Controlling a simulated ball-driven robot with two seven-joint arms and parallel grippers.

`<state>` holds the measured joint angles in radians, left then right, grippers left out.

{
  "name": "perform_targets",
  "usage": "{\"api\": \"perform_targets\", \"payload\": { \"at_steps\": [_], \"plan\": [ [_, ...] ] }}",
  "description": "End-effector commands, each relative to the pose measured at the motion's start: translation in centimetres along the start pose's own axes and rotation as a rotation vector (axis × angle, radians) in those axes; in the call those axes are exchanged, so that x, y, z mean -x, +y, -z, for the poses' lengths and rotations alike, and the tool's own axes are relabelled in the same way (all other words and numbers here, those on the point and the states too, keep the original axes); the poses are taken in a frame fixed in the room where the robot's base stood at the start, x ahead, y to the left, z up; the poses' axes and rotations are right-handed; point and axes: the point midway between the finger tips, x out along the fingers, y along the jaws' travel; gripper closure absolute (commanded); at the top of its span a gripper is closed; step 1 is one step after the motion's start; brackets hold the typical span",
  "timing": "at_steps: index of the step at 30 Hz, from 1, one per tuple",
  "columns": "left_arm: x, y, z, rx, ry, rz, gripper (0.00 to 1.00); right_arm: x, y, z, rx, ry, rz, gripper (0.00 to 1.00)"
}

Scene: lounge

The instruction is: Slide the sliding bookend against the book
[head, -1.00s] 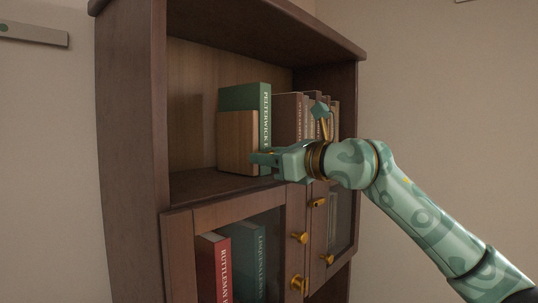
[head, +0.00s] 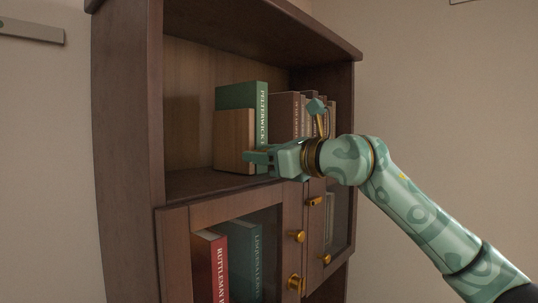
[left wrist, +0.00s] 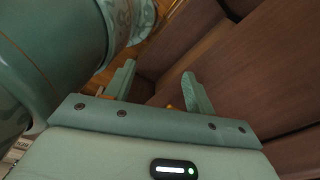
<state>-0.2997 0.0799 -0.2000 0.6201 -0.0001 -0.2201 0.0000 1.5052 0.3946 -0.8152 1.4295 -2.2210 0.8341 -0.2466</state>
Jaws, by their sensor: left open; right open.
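The sliding bookend, a light wooden block (head: 233,140), stands upright on the cabinet's open shelf. The green book (head: 240,96), lettered PELTERWICK, stands right behind it; I cannot tell whether they touch. My right gripper (head: 254,161) is open, at the bookend's lower right edge; contact is unclear, and it hides the lower part of the book's spine. My left gripper (left wrist: 158,76) shows only in the left wrist view, open and empty, with brown cabinet wood beyond its fingers.
Several brown books (head: 287,115) stand right of the green book, partly behind my right arm. Below, a cabinet with gold knobs (head: 297,236) holds a red book (head: 210,265) and a teal book (head: 244,260) behind glass. The shelf left of the bookend is clear.

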Motion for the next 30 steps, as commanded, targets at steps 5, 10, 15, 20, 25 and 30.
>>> {"api": "perform_targets", "payload": {
  "at_steps": [5, 10, 15, 20, 25, 30],
  "plan": [
    [-0.9, 0.1, -0.1, 0.000, -0.001, 0.000, 0.46, 1.6, -0.1, 0.2, 0.002, -0.001, 0.002, 0.59],
    [-2.8, 0.2, -0.5, 0.000, -0.004, -0.001, 0.46, 5.8, 0.0, 0.6, 0.005, 0.000, 0.004, 0.59],
    [-4.3, 0.3, -0.7, 0.000, -0.006, -0.002, 0.46, 10.5, 0.0, 0.5, 0.001, 0.000, 0.003, 0.59],
    [-5.2, 0.3, -0.9, 0.000, -0.008, -0.003, 0.46, 14.0, 0.0, 0.3, 0.003, 0.000, 0.003, 0.59],
    [-5.6, 0.4, -1.0, 0.000, -0.008, -0.003, 0.46, 15.9, 0.0, 0.1, 0.001, 0.000, 0.001, 0.59],
    [-5.6, 0.4, -1.0, 0.000, -0.008, -0.003, 0.46, 16.3, 0.0, 0.0, 0.000, 0.000, 0.000, 0.59]
  ]
}}
